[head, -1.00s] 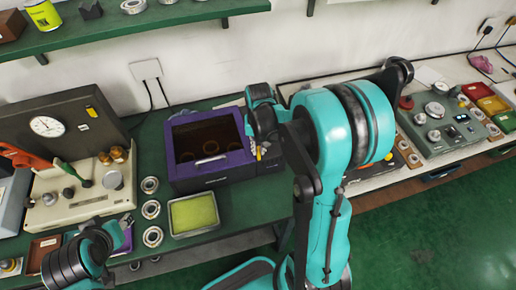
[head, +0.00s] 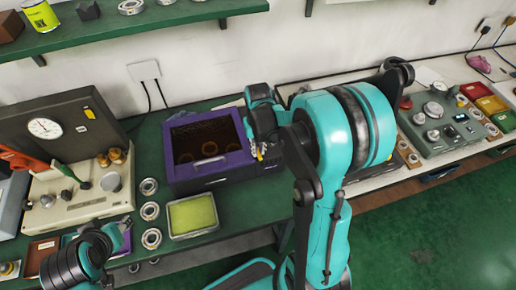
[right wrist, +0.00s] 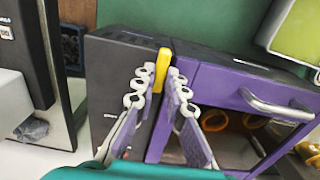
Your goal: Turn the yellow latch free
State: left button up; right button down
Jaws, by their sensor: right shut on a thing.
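The yellow latch (right wrist: 162,68) is on the dark side panel of the purple-fronted oven box (head: 210,183), beside the purple door frame. In the right wrist view it stands nearly upright in the picture, tilted a little. My right gripper (right wrist: 160,82) is shut on the latch, a finger on each side. In the head view my right gripper (head: 258,150) is at the box's right edge, and my arm hides part of that side. The box's door is shut, with rings visible behind its window. My left gripper (head: 113,236) is at the lower left; its fingers are unclear.
A tray with a yellow-green pad (head: 192,214) stands in front of the box. Several bearing rings (head: 149,211) line up left of it. A beige instrument (head: 80,195) is at the left, and a grey control unit (head: 440,120) at the right. A green shelf (head: 140,24) hangs above.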

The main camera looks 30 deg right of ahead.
aim_at(258, 152)
jog(key=c, duration=1.6)
grip_release()
jog(key=shift+o, duration=0.2)
notch_tip(258, 152, up, 12)
